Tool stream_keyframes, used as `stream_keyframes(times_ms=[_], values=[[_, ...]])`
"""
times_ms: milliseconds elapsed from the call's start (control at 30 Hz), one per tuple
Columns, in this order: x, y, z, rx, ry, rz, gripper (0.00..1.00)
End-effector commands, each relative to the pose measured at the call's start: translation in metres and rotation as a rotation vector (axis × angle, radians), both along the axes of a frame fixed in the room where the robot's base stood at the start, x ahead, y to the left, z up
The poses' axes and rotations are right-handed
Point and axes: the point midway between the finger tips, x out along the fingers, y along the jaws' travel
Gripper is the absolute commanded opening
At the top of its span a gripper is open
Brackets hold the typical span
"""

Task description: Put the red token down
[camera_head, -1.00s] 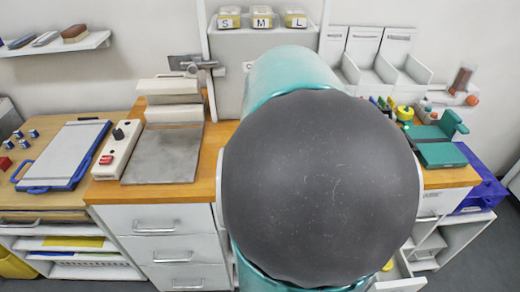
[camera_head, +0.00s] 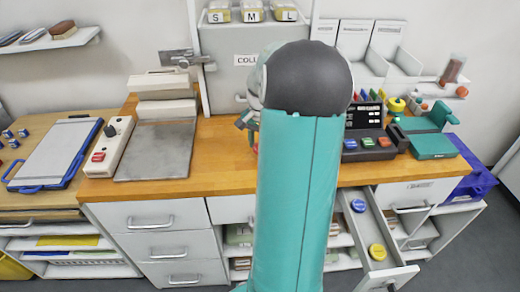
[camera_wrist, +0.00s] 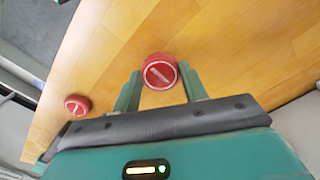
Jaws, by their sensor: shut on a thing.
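The red token (camera_wrist: 160,72), round with a pale bar across its face, sits between the two fingertips of my gripper (camera_wrist: 160,80) in the wrist view. My gripper is shut on it, above the wooden worktop (camera_wrist: 235,45); I cannot tell whether the token touches the wood. A second, similar red token (camera_wrist: 77,105) lies on the worktop left of my gripper, near the edge. In the head view my arm hides most of the gripper and the held token.
An open drawer (camera_head: 395,277) at the right holds a blue token (camera_head: 358,206) and a yellow token (camera_head: 377,252). A dark button box (camera_head: 370,143) and a green device (camera_head: 430,145) stand right of my arm. A grey plate (camera_head: 155,150) lies left; bare worktop lies between.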

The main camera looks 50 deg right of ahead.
Motion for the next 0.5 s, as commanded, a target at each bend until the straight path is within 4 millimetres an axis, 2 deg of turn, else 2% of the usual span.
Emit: stream_keyframes(times_ms=[100,200,500], values=[[0.000,0.000,-0.019,0.005,0.002,-0.001,0.21],[0.000,0.000,-0.030,0.002,0.001,0.000,0.21],[0.000,0.000,-0.032,0.001,0.000,0.000,0.21]])
